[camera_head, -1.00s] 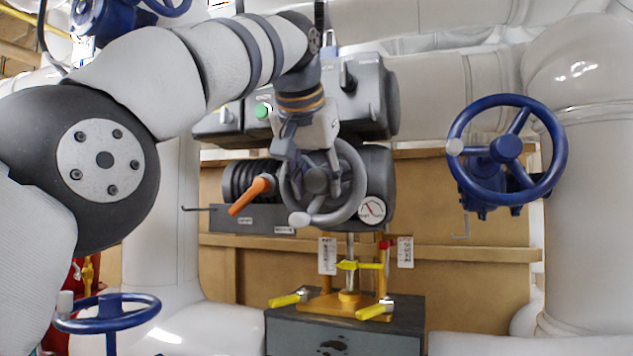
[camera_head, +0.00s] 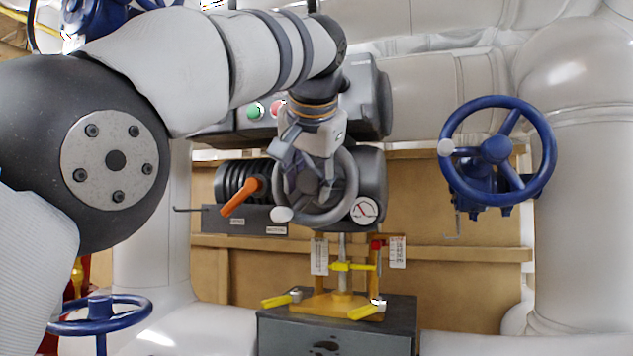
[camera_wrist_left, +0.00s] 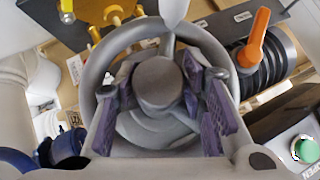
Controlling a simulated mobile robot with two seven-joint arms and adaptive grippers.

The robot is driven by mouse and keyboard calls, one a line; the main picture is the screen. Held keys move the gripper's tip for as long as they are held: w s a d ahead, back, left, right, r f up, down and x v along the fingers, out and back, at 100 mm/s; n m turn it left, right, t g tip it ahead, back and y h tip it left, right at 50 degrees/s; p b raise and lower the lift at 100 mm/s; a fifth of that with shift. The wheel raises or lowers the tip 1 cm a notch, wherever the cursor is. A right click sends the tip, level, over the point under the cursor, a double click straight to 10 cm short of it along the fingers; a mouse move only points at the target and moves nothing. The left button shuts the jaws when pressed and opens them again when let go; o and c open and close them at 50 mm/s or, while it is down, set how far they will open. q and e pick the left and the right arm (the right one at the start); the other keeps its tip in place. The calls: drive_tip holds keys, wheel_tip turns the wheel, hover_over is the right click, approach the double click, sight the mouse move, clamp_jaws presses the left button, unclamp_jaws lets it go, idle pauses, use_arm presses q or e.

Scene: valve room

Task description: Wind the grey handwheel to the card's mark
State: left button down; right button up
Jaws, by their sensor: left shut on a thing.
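The grey handwheel (camera_head: 346,205) is on the dark valve actuator in the middle of the head view, with a pale knob at its lower left. My left gripper (camera_head: 312,178) reaches down from above and is shut on the wheel's middle. In the left wrist view, its purple-padded fingers (camera_wrist_left: 160,95) stand on both sides of the round hub, inside the grey rim (camera_wrist_left: 222,58). White cards, a left one (camera_head: 319,257) and a right one (camera_head: 397,252), hang below the actuator; their print is too small to read. My right gripper is not in view.
A round gauge (camera_head: 364,210) sits right of the wheel, an orange lever (camera_head: 239,196) left of it. Green (camera_head: 255,111) and red buttons are above. A blue handwheel (camera_head: 497,150) is at right, another (camera_head: 98,316) at lower left. A yellow-handled clamp fixture (camera_head: 338,304) stands below.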

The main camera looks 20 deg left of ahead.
sight(311, 173)
use_arm(q)
drive_tip(key=c, duration=1.1)
unclamp_jaws()
drive_tip(key=shift+d, duration=0.1)
drive_tip(key=v, duration=0.7)
drive_tip(key=shift+s+r, duration=0.15)
drive_tip(key=shift+s, duration=0.05)
